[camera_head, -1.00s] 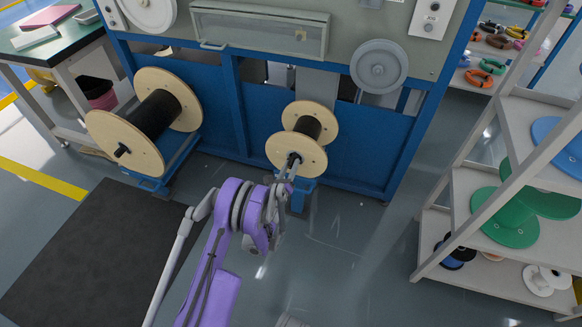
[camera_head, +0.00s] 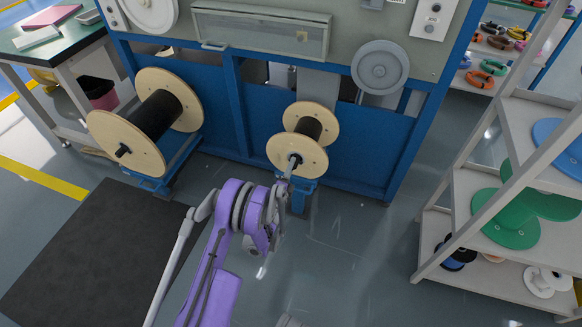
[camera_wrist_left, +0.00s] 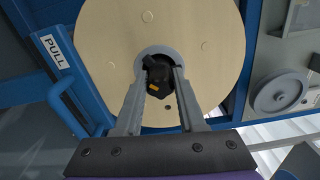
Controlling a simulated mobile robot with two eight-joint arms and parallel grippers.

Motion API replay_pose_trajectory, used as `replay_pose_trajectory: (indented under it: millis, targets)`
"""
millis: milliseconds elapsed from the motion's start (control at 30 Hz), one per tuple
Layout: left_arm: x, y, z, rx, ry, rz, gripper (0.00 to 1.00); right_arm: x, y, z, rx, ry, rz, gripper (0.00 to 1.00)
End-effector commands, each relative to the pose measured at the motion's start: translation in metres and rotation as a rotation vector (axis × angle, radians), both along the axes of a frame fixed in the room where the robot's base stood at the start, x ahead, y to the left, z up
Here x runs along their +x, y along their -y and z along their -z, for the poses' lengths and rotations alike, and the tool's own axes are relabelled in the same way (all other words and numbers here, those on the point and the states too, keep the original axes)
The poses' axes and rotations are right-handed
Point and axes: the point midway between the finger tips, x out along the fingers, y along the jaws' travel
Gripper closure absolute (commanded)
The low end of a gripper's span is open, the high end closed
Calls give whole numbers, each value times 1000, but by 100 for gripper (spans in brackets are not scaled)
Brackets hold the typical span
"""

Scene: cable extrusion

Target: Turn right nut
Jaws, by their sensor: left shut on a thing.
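The right nut (camera_wrist_left: 160,76) is a small black knob with an orange mark at the centre of the right spool (camera_wrist_left: 205,50). In the head view this smaller wooden spool (camera_head: 311,157) carries black cable and sits low on the blue machine. My left gripper (camera_head: 290,168) reaches up to the spool's centre. In the left wrist view its two grey fingers (camera_wrist_left: 160,82) are shut on the nut, one on each side. In the head view the nut is mostly hidden by the fingers. My right gripper is not in view.
A larger spool (camera_head: 140,145) of black cable stands on the left. A beige shelf (camera_head: 465,200) with green and blue reels stands on the right. A dark mat (camera_head: 90,250) lies on the floor at left. The floor between mat and shelf is mostly clear.

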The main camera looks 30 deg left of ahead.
Motion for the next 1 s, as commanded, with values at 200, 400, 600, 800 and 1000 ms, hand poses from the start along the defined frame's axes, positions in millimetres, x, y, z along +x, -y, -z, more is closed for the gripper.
replay_pose_trajectory:
  millis: [200,400,600,800,1000]
  targets:
    - [1,-1,0,-200,52,0,100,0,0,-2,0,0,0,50]
    - [1,-1,0,-385,97,0,100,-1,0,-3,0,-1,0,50]
    - [1,0,1,-571,141,1,100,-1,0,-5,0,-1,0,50]
    - [1,0,2,-756,185,1,100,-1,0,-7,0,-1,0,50]
    - [1,0,2,-939,230,1,100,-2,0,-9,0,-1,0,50]
